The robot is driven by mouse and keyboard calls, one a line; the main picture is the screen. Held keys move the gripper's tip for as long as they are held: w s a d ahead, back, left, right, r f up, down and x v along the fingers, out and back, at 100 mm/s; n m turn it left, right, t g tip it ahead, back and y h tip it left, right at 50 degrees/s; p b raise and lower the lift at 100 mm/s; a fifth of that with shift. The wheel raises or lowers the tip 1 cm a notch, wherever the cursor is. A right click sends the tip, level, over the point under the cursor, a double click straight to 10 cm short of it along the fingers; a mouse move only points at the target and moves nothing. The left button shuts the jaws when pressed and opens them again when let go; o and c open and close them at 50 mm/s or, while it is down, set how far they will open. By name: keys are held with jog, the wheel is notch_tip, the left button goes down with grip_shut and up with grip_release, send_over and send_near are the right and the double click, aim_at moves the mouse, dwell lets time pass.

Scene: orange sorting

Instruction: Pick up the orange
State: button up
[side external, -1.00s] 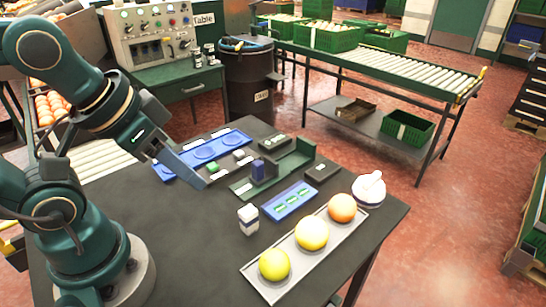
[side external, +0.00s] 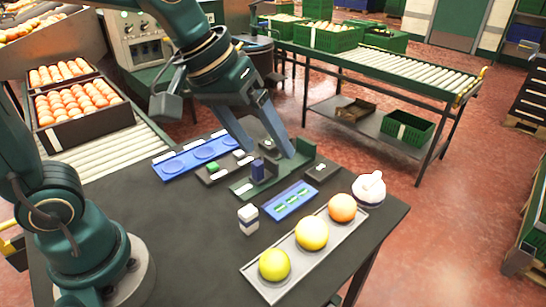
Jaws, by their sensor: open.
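The orange (side external: 342,208) sits at the far right end of a long pale tray (side external: 262,284) on the dark table. Two yellower fruits share the tray: a pale orange-yellow one (side external: 312,233) in the middle and a yellow-green one (side external: 274,264) at the near left end. My gripper (side external: 268,154) is open and empty, its two long blue-grey fingers pointing down. It appears over the green fixture, up and left of the orange and apart from it.
A green fixture (side external: 297,166), a blue tray with green pieces (side external: 290,203), a small white-and-blue block (side external: 248,219) and a white rounded object (side external: 369,189) stand near the fruit tray. A blue plate with round recesses (side external: 166,169) lies farther left. The table's front middle is clear.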

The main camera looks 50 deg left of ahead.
jog(key=g, duration=0.2)
send_near(311, 221)
jog(key=shift+n+g+h, duration=0.3)
jog(key=shift+g, duration=0.6)
jog(key=f, duration=0.1)
jog(key=w+f, duration=0.1)
jog(key=f, duration=0.1)
jog(key=w+f, duration=0.1)
jog(key=f, duration=0.1)
jog(key=shift+w+d+f, duration=0.1)
jog(key=shift+w+d, duration=0.05)
jog(key=shift+d, duration=0.1)
jog(key=shift+f, duration=0.4)
jog(key=shift+s+x, duration=0.2)
jog(key=shift+x, duration=2.15)
jog(key=shift+d, duration=0.15)
jog(key=c, duration=1.1)
jog(key=shift+w, duration=0.1)
